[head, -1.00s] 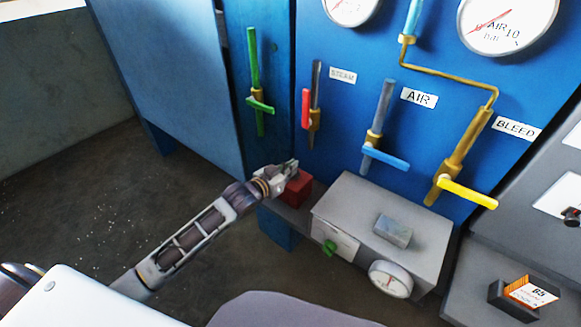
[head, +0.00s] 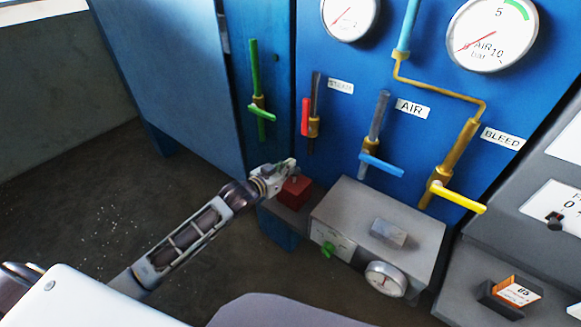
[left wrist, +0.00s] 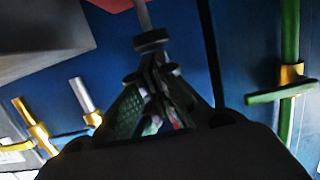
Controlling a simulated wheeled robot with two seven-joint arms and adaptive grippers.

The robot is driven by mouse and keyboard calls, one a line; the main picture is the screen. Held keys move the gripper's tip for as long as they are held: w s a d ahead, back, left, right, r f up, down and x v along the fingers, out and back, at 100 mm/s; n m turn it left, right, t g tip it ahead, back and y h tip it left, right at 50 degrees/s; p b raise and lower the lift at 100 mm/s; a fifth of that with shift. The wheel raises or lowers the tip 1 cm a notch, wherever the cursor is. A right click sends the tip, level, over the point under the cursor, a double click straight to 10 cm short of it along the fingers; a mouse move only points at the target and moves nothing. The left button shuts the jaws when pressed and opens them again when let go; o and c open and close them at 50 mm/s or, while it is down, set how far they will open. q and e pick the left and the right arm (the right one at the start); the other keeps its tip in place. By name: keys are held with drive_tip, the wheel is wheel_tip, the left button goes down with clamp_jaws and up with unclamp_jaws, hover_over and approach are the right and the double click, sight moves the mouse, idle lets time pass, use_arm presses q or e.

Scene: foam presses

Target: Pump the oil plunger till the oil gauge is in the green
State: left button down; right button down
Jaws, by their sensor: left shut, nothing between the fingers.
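A small red block (head: 295,191), which looks like the oil pump body, sits on a ledge left of the grey box in the head view. In the left wrist view its red part (left wrist: 110,3) shows at the top edge, with a grey rod and a black round knob (left wrist: 152,40), apparently the plunger. My left gripper (head: 290,165) is just above and behind the red block; its fingers (left wrist: 153,66) are shut and empty, tips close to the knob. I cannot tell whether they touch. A small round gauge (head: 386,280) is on the grey box; its label is unreadable. My right gripper is not in view.
Behind stands the blue panel with green (head: 261,112), red (head: 305,116), blue (head: 382,165) and yellow (head: 458,197) valve handles. An orange-labelled box (head: 515,291) is at the lower right. Open floor lies left.

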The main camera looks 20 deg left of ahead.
use_arm(q)
drive_tip(key=b+v, duration=0.1)
drive_tip(key=v, duration=0.7)
idle(0.5)
drive_tip(key=shift+s, duration=0.15)
drive_tip(key=shift+r, duration=0.1)
idle(1.4)
